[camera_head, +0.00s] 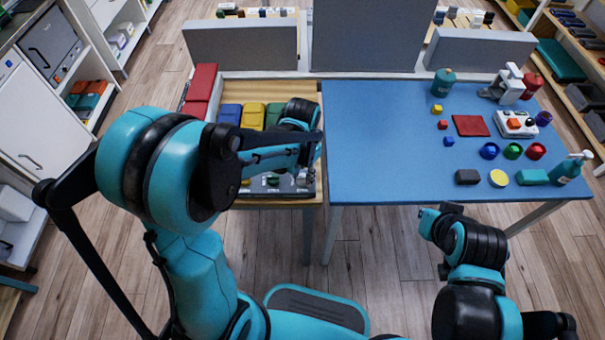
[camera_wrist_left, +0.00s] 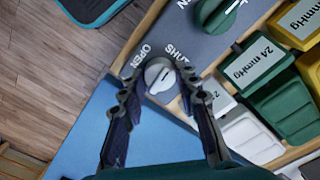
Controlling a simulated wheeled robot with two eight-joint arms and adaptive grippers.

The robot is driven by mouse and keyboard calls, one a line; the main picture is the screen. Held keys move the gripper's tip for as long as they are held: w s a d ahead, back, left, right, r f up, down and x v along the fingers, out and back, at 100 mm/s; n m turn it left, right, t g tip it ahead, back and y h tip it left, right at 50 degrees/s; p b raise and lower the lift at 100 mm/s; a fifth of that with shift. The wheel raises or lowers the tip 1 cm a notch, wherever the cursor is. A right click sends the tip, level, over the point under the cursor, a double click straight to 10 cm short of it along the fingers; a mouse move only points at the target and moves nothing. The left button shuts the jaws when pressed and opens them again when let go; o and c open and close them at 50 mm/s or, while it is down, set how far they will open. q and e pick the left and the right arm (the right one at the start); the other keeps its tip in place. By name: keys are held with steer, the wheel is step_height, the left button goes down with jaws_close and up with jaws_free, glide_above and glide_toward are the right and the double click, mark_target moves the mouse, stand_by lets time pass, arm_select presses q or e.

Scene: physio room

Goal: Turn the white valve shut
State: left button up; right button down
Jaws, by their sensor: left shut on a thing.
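The white valve (camera_wrist_left: 158,76) is a round knob on a grey panel (camera_wrist_left: 200,45) in the left wrist view. The printed words OPEN and SHUT stand beside it. I cannot tell surely which word its mark faces. My left gripper (camera_wrist_left: 157,90) has one finger on each side of the knob and is shut on it. In the head view my left gripper (camera_head: 304,165) is over the right end of the panel, and my own arm hides much of it. My right gripper (camera_head: 436,216) is low in front of the blue table, its jaws unclear.
A green knob (camera_wrist_left: 226,13) sits on the same panel. Yellow (camera_wrist_left: 303,20) and green (camera_wrist_left: 283,108) labelled blocks lie close by. The blue table (camera_head: 375,120) joins at the right, with several small objects on its right half; its left part is clear.

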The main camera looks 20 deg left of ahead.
mark_target(303, 176)
arm_select(q)
steer(key=shift+m, duration=0.6)
steer(key=o, duration=1.2)
steer(key=shift+c, duration=0.2)
step_height(303, 176, up, 12)
